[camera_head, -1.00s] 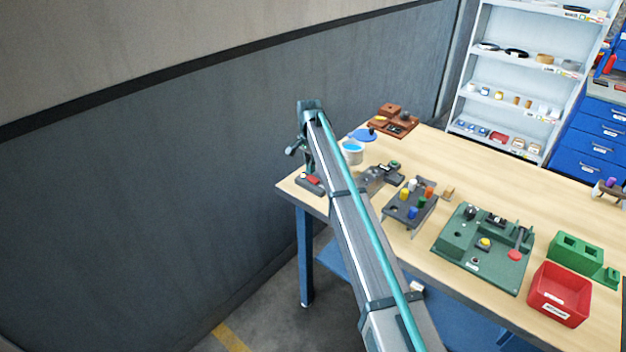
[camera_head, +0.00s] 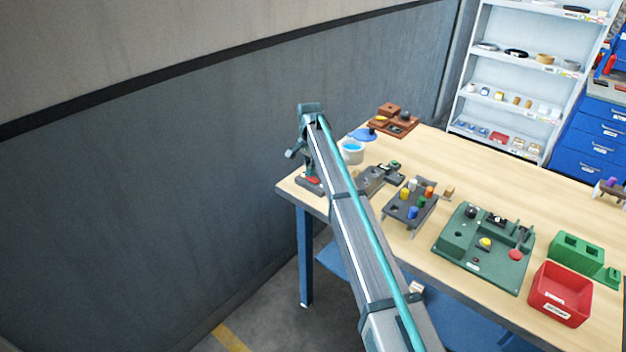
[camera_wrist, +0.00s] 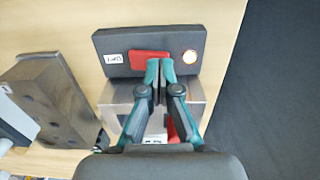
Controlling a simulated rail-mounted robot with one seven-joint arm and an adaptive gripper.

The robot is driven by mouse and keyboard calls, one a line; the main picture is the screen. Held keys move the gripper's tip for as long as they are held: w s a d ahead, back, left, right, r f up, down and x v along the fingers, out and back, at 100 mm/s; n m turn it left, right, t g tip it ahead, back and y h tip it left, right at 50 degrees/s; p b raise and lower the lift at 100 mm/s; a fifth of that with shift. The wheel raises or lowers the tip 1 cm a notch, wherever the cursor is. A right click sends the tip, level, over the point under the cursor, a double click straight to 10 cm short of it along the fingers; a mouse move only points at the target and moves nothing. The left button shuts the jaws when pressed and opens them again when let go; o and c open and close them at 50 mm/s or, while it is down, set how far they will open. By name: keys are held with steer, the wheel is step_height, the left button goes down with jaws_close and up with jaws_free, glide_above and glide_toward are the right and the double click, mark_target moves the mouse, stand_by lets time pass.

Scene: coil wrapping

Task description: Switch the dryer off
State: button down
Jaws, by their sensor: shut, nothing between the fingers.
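A dark switch box (camera_wrist: 118,45) with a red rocker (camera_wrist: 146,56), a small white label and a bright round lamp (camera_wrist: 190,57) lies near the table edge in the wrist view. The lamp looks lit. My gripper (camera_wrist: 160,67) is shut and empty, its fingertips at the right end of the red rocker. I cannot tell whether they touch it. In the head view the switch box (camera_head: 303,186) sits at the table's near left corner, partly hidden by my arm.
A grey metal block (camera_wrist: 58,100) stands left of the switch box in the wrist view. A white-and-blue pot (camera_head: 352,155) and a rack with coloured pegs (camera_head: 408,208) stand nearby on the table (camera_head: 470,165). A wall (camera_head: 150,190) is at left.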

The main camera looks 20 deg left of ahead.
steer(key=shift+f, duration=0.55)
stand_by(0.4)
steer(key=shift+r+p, duration=1.3)
steer(key=shift+r, duration=2.2)
